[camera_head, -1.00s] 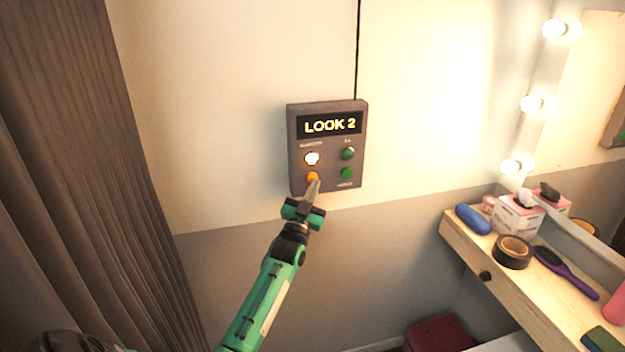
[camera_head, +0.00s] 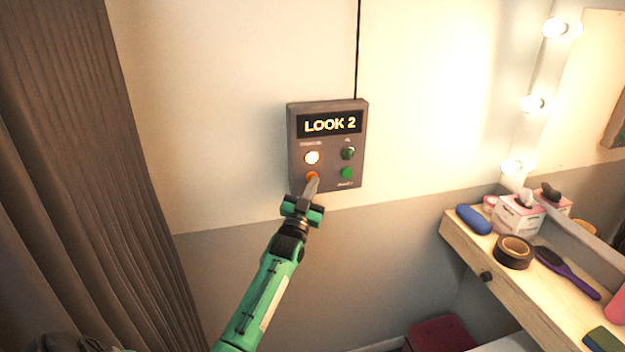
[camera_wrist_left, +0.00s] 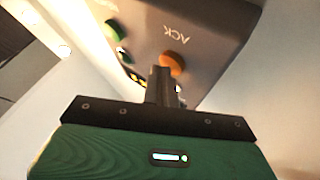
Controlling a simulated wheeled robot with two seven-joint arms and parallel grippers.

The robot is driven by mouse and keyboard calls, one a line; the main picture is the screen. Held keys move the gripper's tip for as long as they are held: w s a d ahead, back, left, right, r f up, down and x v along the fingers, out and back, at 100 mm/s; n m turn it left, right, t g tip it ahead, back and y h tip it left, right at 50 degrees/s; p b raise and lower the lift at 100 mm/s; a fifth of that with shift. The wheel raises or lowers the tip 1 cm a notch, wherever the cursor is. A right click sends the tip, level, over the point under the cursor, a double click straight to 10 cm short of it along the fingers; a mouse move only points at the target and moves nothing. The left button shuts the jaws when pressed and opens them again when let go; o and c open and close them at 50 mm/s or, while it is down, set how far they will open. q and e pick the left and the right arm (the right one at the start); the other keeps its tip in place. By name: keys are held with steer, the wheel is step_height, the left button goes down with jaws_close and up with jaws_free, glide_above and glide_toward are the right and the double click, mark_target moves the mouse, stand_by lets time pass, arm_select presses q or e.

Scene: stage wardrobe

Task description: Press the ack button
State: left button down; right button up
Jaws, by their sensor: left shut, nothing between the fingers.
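A grey control box (camera_head: 328,185) hangs on the wall, its display reading "LOOK 2". The orange ack button (camera_head: 312,175) is at its lower left, and it shows in the left wrist view (camera_wrist_left: 172,63) beside the label "ACK". A lit white lamp (camera_head: 312,158) sits above it. Two green controls are on the right, the lower a green button (camera_head: 347,173). My left gripper (camera_head: 313,181) is shut and empty, its tips at the ack button's lower right edge. I cannot tell whether they touch it. My right gripper is out of view.
A wooden dressing shelf (camera_head: 463,238) at the right holds a tissue box (camera_head: 518,216), a black tape roll (camera_head: 513,252), a purple brush (camera_head: 567,273) and a blue case (camera_head: 473,219). A brown curtain (camera_head: 80,180) hangs at the left. The wall around the box is clear.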

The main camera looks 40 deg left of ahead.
arm_select(q)
steer(key=shift+w+a, duration=0.1)
steer(key=shift+a, duration=0.1)
steer(key=shift+d, duration=0.1)
stand_by(0.4)
steer(key=shift+s+d+p, duration=0.3)
steer(key=shift+s+d, duration=0.3)
steer(key=s+d+p, duration=0.2)
steer(key=s+d, duration=0.1)
steer(key=shift+s+d, duration=0.1)
steer(key=shift+d, duration=0.25)
stand_by(0.8)
